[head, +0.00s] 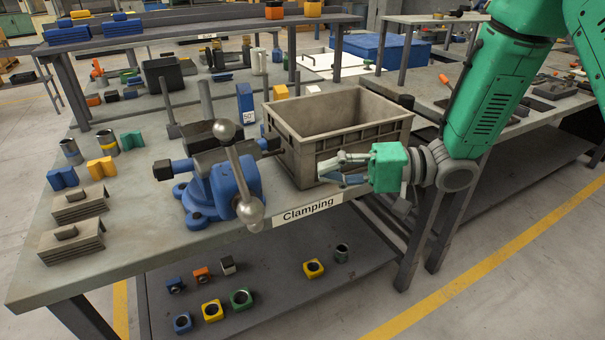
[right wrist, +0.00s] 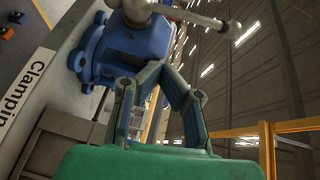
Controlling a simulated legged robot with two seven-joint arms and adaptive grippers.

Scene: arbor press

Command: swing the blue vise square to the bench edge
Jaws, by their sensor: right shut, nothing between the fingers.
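The blue vise (head: 203,188) stands on the bench's front edge, left of the Clamping label. Its dark jaws (head: 205,143) face the back. Its screw end, with a grey ball-ended handle (head: 238,172), points toward the front; I cannot tell its exact angle to the edge. In the right wrist view the vise (right wrist: 125,45) is beyond my fingers. My right gripper (head: 335,170) is in front of the grey crate, right of the vise and apart from it. Its fingertips (right wrist: 163,70) are together with nothing between them. My left gripper is out of view.
The grey crate (head: 310,150) stands on the bench just right of the vise. Grey blocks (head: 75,240) and blue and yellow V-shaped pieces (head: 101,169) lie to the left. A lower shelf (head: 270,285) holds several small parts. Open space lies in front of the bench edge.

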